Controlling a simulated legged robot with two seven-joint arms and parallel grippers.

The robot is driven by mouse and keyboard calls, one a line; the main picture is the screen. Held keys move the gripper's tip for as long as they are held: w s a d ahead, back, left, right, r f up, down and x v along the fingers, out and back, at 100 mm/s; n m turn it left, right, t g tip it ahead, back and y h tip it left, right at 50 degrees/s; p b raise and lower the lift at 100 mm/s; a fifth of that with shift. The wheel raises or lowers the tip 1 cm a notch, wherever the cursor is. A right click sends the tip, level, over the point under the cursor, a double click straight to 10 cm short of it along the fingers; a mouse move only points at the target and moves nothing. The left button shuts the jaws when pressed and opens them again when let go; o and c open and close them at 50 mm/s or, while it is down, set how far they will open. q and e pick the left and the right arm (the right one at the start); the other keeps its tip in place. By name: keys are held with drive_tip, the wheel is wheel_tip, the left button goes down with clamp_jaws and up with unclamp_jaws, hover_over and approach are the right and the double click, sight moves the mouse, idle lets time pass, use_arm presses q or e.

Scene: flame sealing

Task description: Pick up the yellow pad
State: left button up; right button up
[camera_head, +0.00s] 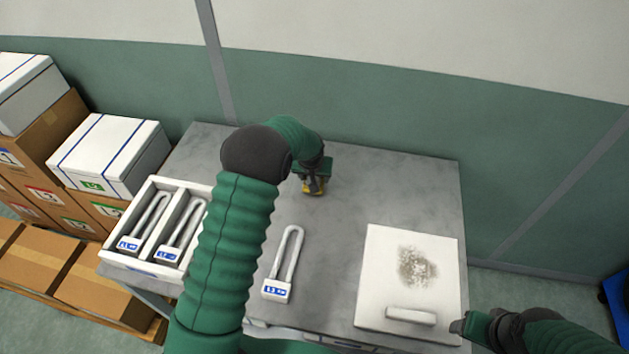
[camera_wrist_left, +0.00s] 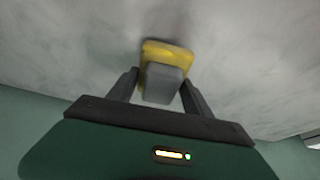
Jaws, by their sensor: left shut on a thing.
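The yellow pad (camera_head: 313,188) is near the back middle of the grey table, partly hidden by my left gripper (camera_head: 314,179). In the left wrist view, the yellow pad (camera_wrist_left: 166,52) has a grey block-shaped grip on it. The fingers of my left gripper (camera_wrist_left: 162,92) are on both sides of this grip, shut on it. I cannot tell whether the pad touches the table. My right gripper (camera_head: 465,326) is at the front right, next to the white board; its finger opening is not clear.
A white board (camera_head: 380,255) with a dark smudge and a white handle (camera_head: 410,316) lies on the right of the table (camera_head: 335,240). A white padlock-shaped piece (camera_head: 277,289) lies mid-table. A white tray (camera_head: 150,267) holds similar pieces at left. Boxes (camera_head: 112,150) are stacked beyond it.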

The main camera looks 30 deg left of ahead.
use_arm(q)
drive_tip(key=s+r, duration=0.1)
drive_tip(key=s, duration=0.4)
drive_tip(key=s+r, duration=0.1)
drive_tip(key=s, duration=0.4)
drive_tip(key=s+b, duration=0.1)
drive_tip(key=s, duration=0.5)
drive_tip(key=shift+d+r, duration=0.4)
